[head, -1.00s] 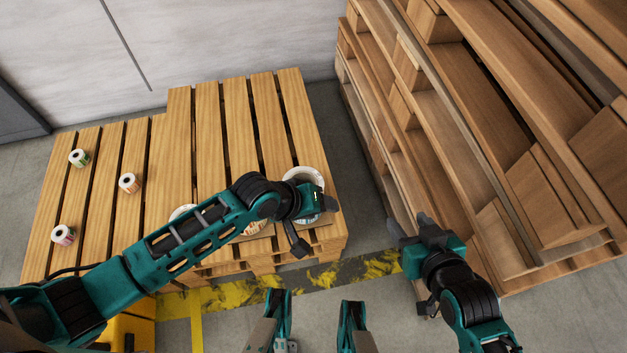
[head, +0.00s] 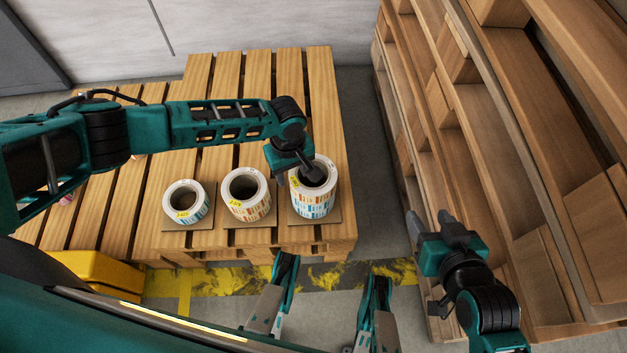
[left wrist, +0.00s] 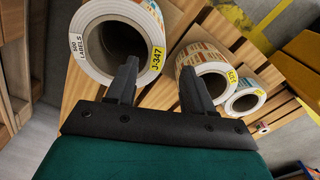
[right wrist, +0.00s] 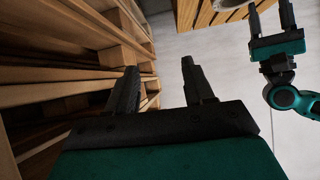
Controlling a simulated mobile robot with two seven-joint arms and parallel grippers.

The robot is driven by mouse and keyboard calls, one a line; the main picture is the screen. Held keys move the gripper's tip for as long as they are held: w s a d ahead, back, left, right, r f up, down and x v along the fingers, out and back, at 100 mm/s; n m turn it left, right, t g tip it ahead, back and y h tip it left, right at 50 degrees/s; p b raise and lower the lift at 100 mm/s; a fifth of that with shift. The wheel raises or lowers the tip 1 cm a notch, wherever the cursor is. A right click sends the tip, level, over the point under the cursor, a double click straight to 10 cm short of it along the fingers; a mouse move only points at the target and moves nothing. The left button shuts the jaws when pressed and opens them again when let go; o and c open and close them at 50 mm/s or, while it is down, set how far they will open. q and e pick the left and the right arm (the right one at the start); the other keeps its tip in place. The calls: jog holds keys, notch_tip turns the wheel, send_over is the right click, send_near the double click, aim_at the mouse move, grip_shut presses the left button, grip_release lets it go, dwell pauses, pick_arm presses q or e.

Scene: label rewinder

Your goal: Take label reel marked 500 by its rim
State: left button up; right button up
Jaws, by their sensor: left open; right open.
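The label reel marked 500 (head: 318,207) stands upright at the right of a row of three on the pallet. In the left wrist view its end face (left wrist: 84,52) shows "500 LABELS" and a yellow J-347 tag. My left gripper (head: 303,168) is open at this reel's top. In the left wrist view one finger overlaps the reel's rim near the bore, and the other is outside; I cannot tell if either touches. My right gripper (head: 430,218) is open and empty, away from the reels, beside the stacked wooden pallets.
A middle reel (head: 246,194) and a shorter left reel (head: 186,203) stand beside it on the wooden pallet (head: 205,80). Stacked pallets (head: 450,110) rise at the right. A yellow box (head: 95,272) is at the lower left. A floor gap separates the pallets.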

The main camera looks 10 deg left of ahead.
aim_at(295, 181)
pick_arm(q)
jog(key=shift+f, duration=0.7)
jog(key=f+b, duration=0.2)
jog(key=f, duration=0.1)
jog(key=f+b, duration=0.1)
jog(key=shift+w+d+f, duration=0.15)
jog(key=shift+d+f, duration=0.1)
jog(key=shift+f+b, duration=0.15)
jog(key=shift+b, duration=0.2)
jog(key=c, duration=0.9)
grip_shut()
pick_arm(e)
jog(key=shift+w+a+f, duration=0.5)
jog(key=shift+a+f, duration=0.05)
